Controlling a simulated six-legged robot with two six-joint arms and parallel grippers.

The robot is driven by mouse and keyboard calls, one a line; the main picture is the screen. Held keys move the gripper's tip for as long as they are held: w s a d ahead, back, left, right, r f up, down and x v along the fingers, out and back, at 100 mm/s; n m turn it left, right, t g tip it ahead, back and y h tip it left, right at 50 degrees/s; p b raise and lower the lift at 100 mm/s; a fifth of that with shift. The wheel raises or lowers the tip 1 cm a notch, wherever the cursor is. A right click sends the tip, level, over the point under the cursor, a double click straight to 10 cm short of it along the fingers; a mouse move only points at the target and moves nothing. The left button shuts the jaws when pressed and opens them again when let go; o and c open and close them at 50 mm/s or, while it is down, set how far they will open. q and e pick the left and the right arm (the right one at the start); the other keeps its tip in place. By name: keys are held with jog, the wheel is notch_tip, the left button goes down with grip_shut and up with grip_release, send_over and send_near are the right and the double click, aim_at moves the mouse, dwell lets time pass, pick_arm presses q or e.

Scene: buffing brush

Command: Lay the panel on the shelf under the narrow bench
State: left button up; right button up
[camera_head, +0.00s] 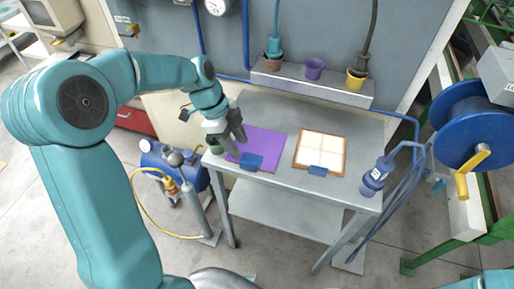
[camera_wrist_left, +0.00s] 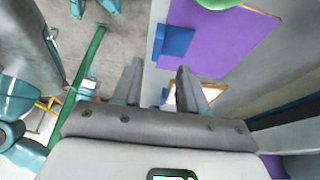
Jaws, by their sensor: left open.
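A tan-framed panel (camera_head: 321,152) with pale squares lies flat on top of the narrow grey bench (camera_head: 283,182), with a blue tab at its front edge. A purple panel (camera_head: 265,143) with a blue tab (camera_head: 251,161) lies to its left; it also shows in the left wrist view (camera_wrist_left: 222,42). The lower shelf (camera_head: 285,215) under the bench is bare where visible. My left gripper (camera_head: 240,138) is open and empty, over the left part of the purple panel; its spread fingers show in the wrist view (camera_wrist_left: 158,78). My right gripper is not in view.
A raised ledge (camera_head: 312,88) with cups stands at the bench's back. A blue bottle-like tool (camera_head: 375,177) is at the right corner and a green round thing (camera_head: 214,147) at the left. A blue tank (camera_head: 165,165) and a blue reel (camera_head: 468,125) flank the bench.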

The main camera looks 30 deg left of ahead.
aim_at(248, 162)
pick_arm(q)
jog(key=shift+d+f, duration=0.25)
jog(key=shift+f, duration=0.45)
jog(key=p+x, duration=0.1)
jog(key=x, duration=0.3)
jog(key=shift+s+d+f, duration=0.1)
jog(key=shift+d+f, duration=0.1)
jog(key=shift+d, duration=0.1)
jog(key=shift+f, duration=0.25)
grip_shut()
